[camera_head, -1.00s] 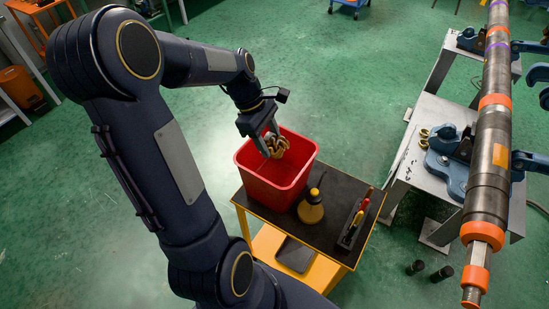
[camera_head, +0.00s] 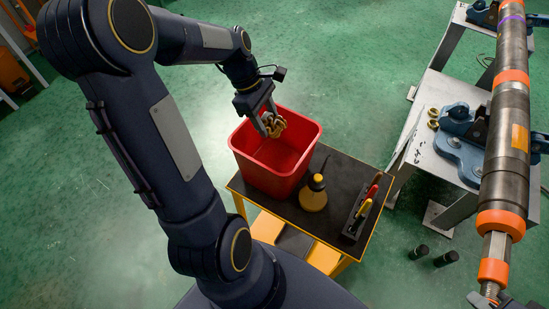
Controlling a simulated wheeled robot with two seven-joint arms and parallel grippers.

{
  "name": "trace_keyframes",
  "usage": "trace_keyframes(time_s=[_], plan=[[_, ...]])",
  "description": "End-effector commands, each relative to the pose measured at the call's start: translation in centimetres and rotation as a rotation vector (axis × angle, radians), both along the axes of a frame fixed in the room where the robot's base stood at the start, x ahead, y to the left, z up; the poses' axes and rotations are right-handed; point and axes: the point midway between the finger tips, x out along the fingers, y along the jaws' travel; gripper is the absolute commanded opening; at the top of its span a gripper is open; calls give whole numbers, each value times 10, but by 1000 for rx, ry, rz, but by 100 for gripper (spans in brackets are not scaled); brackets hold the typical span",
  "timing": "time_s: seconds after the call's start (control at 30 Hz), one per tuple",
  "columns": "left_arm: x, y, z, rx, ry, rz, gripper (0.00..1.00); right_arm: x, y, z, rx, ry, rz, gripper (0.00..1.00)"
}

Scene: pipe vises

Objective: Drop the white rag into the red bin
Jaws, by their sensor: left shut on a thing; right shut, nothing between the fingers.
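My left gripper (camera_head: 270,118) points down over the red bin (camera_head: 263,172). It is shut on a brass-coloured thing (camera_head: 277,127) with ring-like parts, held at the bin's mouth near its far rim. I see no white rag in the gripper or elsewhere. The red bin is open-topped and stands on the dark top of a small yellow cart (camera_head: 330,222). The part of the bin's inside that shows looks empty; its near floor is hidden by the wall. I cannot make out my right gripper.
A yellow bottle with a dark spout (camera_head: 314,195) and a tray of tools (camera_head: 362,212) stand on the cart, right of the bin. A metal bench (camera_head: 437,165) carries blue vises (camera_head: 462,150) and brass rings (camera_head: 433,118). A long pipe (camera_head: 508,130) runs along the right.

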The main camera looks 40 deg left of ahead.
Motion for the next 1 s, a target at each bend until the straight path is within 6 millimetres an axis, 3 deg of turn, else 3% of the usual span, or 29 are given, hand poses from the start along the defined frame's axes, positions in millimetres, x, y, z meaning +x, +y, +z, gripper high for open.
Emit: trace_keyframes(time_s=[0.27,0.3,0.47,0.77,1.0], plan=[[0,0,-2,0,0,0,28,0,0,-1,0,0,0,0],[0,0,-2,0,0,0,54,0,0,-1,0,0,0,0],[0,0,-2,0,0,0,75,0,0,-1,0,0,0,0],[0,1,1,0,-1,0,75,0,0,-1,0,0,0,0],[-2,14,32,2,-4,2,75,0,0,-2,0,0,0,0]])
